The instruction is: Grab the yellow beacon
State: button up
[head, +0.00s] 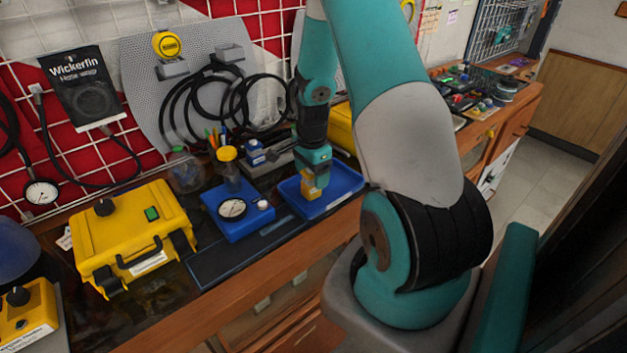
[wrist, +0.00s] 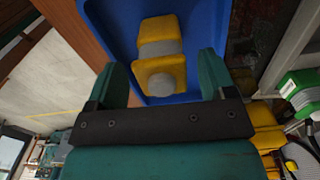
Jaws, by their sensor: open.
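A yellow block-like piece with a grey middle, apparently the yellow beacon (wrist: 160,74), is in the blue tray (head: 345,187). The wrist view shows two yellow parts with grey between them and a grey round patch on the nearer part. In the head view the beacon (head: 310,188) shows just below my gripper (head: 313,168). In the wrist view my gripper (wrist: 162,66) is open, with one teal finger on each side of the nearer yellow part. Gaps show beside both fingers. The tray (wrist: 205,25) also shows there, around the beacon.
A blue box with a round gauge (head: 236,217) stands left of the tray, with a yellow-capped jar (head: 228,172) behind it. A yellow case (head: 135,235) stands further left. Black cables (head: 215,98) hang on the perforated panel behind. The bench's front edge runs close before the tray.

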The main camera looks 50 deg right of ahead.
jog(key=c, duration=1.1)
jog(key=shift+o, duration=0.2)
